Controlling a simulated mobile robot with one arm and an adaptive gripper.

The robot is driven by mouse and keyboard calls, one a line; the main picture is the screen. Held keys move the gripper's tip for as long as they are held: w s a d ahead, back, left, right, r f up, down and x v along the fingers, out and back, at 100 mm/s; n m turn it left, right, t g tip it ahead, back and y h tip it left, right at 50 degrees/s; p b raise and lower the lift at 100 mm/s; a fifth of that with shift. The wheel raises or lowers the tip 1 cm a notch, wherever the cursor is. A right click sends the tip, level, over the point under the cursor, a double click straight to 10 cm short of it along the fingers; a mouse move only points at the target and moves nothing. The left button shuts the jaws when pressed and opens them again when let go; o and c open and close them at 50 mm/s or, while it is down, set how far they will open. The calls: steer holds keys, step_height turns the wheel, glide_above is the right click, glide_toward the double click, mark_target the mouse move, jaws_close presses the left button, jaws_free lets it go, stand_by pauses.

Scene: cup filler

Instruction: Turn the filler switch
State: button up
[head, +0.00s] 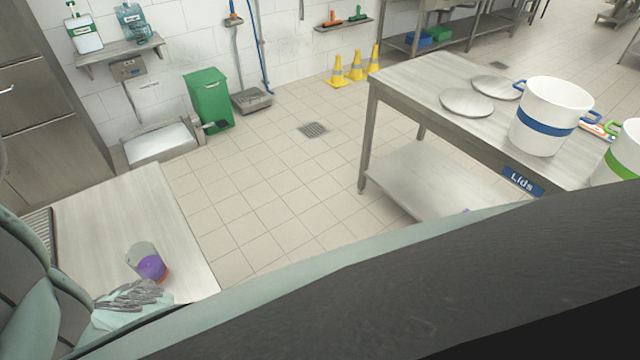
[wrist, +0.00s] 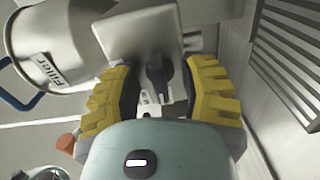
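In the wrist view, the filler (wrist: 103,28) is a grey metal body with a "Filler" label (wrist: 48,71) on its left part. A dark switch (wrist: 157,74) is on its front, beside small printed marks. My gripper (wrist: 160,88) has two yellow ridged fingers, spread apart on either side of the switch. The gap between them is open, and I see no contact with the switch. The lower end of the switch is partly hidden behind my gripper's pale body. The filler and switch do not show in the head view.
In the head view, a clear cup with purple contents (head: 151,267) is on the steel table (head: 120,215) at lower left. A lids table (head: 415,85) with white buckets (head: 550,105) stands at right. Tiled floor (head: 270,185) between them is clear. A slatted panel (wrist: 287,45) is right of my gripper.

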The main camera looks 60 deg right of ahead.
jaws_close()
steer(key=shift+d+f+m+b, duration=0.1)
steer(key=shift+f+m+b, duration=0.25)
steer(key=shift+b, duration=1)
steer(key=shift+r+m+b, duration=0.2)
steer(key=shift+m+b, duration=0.65)
steer(key=shift+b, duration=0.4)
steer(key=m, duration=0.3)
steer(key=shift+r, duration=0.1)
steer(key=shift+m, duration=1.4)
